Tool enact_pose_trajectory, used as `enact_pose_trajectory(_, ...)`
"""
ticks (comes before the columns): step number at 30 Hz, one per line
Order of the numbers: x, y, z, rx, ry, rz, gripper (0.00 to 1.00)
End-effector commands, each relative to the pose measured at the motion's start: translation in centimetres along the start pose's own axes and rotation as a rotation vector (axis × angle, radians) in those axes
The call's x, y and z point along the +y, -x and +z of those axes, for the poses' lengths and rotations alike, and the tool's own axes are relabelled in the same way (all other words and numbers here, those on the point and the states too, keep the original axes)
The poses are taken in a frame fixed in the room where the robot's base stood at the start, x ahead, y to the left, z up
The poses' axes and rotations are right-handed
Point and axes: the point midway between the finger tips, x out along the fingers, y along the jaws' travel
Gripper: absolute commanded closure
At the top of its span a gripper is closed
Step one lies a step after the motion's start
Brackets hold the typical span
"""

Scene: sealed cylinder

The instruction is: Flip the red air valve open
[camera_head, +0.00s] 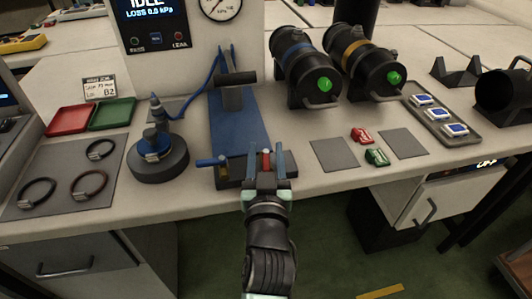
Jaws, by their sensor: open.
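The red air valve (266,158) is a small red piece on a dark block (232,173) at the table's front edge. My gripper (266,170) is open and reaches in from the front, with one finger on each side of the red valve in the picture. I cannot tell whether the fingers touch it. The gripper hides the valve's lower part, and how the valve is set is too small to tell. A blue lever (210,162) sticks out to the left at the block's left end.
A blue clamp stand (238,120) rises just behind the block. A round dark base (158,165) stands left, near a mat with several rings (90,184). Two black cylinders (305,68) lie behind right. A display (150,20) reads IDLE; a gauge (219,6) is beside it.

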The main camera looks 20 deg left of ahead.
Motion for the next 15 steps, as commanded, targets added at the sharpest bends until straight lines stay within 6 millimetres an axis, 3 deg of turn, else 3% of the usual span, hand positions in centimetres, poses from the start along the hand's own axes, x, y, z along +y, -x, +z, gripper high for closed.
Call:
enact_pose_trajectory(9,-0.01,-0.25,0.0,-0.001,0.0,0.0,0.51)
enact_pose_trajectory(15,0.0,-0.23,0.0,0.0,0.0,0.0,0.85)
